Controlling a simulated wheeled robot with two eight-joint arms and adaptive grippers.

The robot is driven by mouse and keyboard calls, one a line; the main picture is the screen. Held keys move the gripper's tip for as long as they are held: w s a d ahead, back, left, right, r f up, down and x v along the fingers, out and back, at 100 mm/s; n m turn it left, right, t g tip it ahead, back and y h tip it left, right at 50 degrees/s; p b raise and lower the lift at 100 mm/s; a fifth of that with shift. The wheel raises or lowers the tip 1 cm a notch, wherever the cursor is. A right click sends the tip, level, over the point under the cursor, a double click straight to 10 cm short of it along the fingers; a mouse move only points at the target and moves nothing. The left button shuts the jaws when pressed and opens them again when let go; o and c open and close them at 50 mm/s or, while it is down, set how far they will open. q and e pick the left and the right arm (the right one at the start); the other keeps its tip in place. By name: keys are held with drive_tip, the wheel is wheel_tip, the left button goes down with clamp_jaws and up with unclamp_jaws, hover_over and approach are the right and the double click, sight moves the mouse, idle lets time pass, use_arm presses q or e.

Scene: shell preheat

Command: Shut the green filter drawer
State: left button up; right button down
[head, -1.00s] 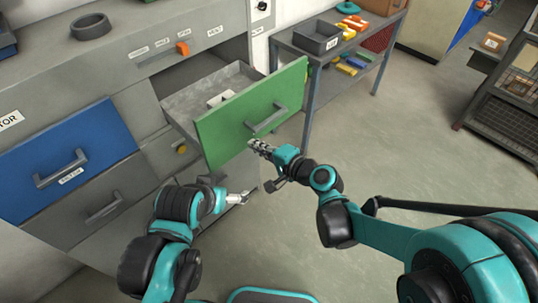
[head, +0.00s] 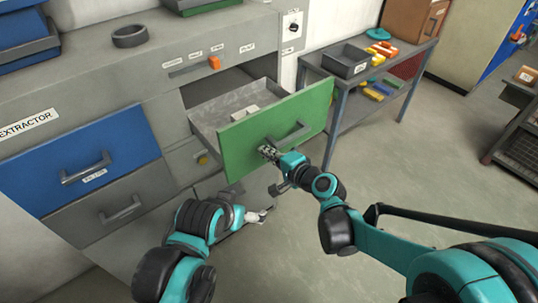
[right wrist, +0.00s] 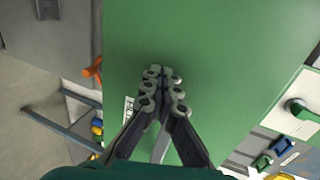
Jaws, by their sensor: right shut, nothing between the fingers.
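The green filter drawer (head: 245,148) stands pulled out of the grey cabinet, its green front facing me with a grey bar handle (head: 287,137). A small pale block (head: 243,112) lies inside it. My right gripper (head: 267,152) is shut and empty, its fingertips at the green front, below and left of the handle. In the right wrist view the closed fingers (right wrist: 163,85) point at the plain green panel (right wrist: 210,50); I cannot tell whether they touch it. My left gripper (head: 262,214) hangs low, below the drawer; its jaws are too small to read.
A blue drawer (head: 80,160) and a grey drawer (head: 110,205) sit to the left, flush in the cabinet. A dark ring (head: 130,36) lies on the cabinet top. A shelf table (head: 335,92) with a grey bin (head: 346,62) stands behind right.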

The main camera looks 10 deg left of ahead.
drive_tip(key=w+a, duration=0.5)
drive_tip(key=a, duration=0.1)
drive_tip(key=w+a, duration=0.5)
drive_tip(key=a, duration=0.2)
drive_tip(key=w+a, duration=0.5)
drive_tip(key=a, duration=0.2)
drive_tip(key=shift+w, duration=0.25)
drive_tip(key=shift+d, duration=0.1)
